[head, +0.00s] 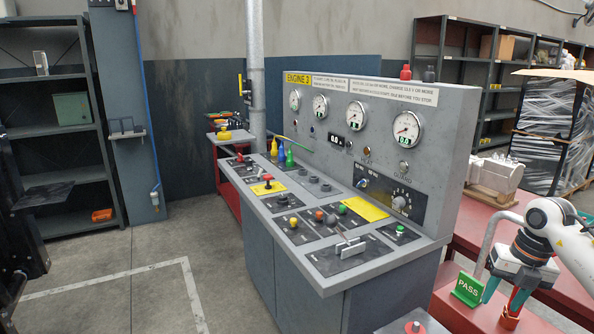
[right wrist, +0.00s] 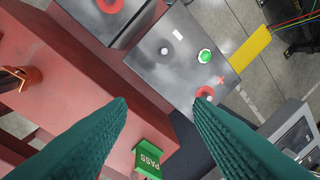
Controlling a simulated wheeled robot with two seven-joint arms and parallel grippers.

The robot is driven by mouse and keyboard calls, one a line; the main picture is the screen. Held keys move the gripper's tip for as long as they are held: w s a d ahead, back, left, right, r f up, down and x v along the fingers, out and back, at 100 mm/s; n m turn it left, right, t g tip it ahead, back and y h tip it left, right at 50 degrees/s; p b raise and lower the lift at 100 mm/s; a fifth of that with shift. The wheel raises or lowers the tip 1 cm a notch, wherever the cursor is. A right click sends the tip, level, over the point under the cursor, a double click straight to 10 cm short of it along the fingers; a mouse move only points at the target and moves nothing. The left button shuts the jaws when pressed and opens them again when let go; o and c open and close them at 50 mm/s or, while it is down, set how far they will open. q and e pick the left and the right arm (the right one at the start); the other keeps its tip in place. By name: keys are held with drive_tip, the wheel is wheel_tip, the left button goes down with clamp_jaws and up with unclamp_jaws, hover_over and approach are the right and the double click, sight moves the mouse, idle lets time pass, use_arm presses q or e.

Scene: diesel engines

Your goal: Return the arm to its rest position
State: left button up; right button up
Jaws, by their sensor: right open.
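My right arm (head: 563,232) is white and comes in from the right edge of the head view. My right gripper (head: 502,301) hangs above the red bench right of the engine control console. Its two teal fingers also fill the lower part of the right wrist view (right wrist: 160,108); they are apart with nothing held between them. A green PASS sign (head: 467,289) stands beside the gripper in the head view; it also shows on the bench below the fingers (right wrist: 148,157). My left gripper does not show.
The grey console (head: 340,262) with gauges and levers stands left of the arm. A grey plate with a green button (right wrist: 204,56) lies beyond the fingertips. Open floor (head: 120,285) is at left.

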drive_tip(key=w+a+f+n+t+y, duration=0.15)
drive_tip(key=a+y, duration=0.25)
drive_tip(key=a, duration=0.6)
drive_tip(key=w+a+f+n+t+y, duration=0.1)
drive_tip(key=a+f+n+y, duration=0.15)
drive_tip(key=a, duration=0.75)
drive_tip(key=s+a+r+m+t+y, duration=0.3)
drive_tip(key=a+r+m+t+y, duration=0.55)
drive_tip(key=a, duration=0.25)
drive_tip(key=s+d+f+m+t+h, duration=0.2)
drive_tip(key=s+d+f+m+h, duration=0.2)
drive_tip(key=d+f+m+h, duration=0.45)
drive_tip(key=s+d+f+m+t+h, duration=0.1)
drive_tip(key=s+d+f+m+h, duration=0.3)
drive_tip(key=m+h, duration=0.75)
drive_tip(key=s+a+f+m+g+y, duration=0.1)
drive_tip(key=s+f+m+g+y, duration=0.15)
drive_tip(key=s+f+g, duration=0.65)
drive_tip(key=s+a+f+m+g+y, duration=0.2)
drive_tip(key=s+f+m+g, duration=0.15)
drive_tip(key=s, duration=0.95)
wheel_tip(320, 180, down, 29)
drive_tip(key=s, duration=0.2)
drive_tip(key=s+d+f+g, duration=0.1)
drive_tip(key=s+d+f, duration=0.2)
drive_tip(key=s+f, duration=1.1)
drive_tip(key=shift+s+d+n+h, duration=0.15)
drive_tip(key=shift+s+n+h, duration=0.2)
drive_tip(key=shift+s, duration=0.3)
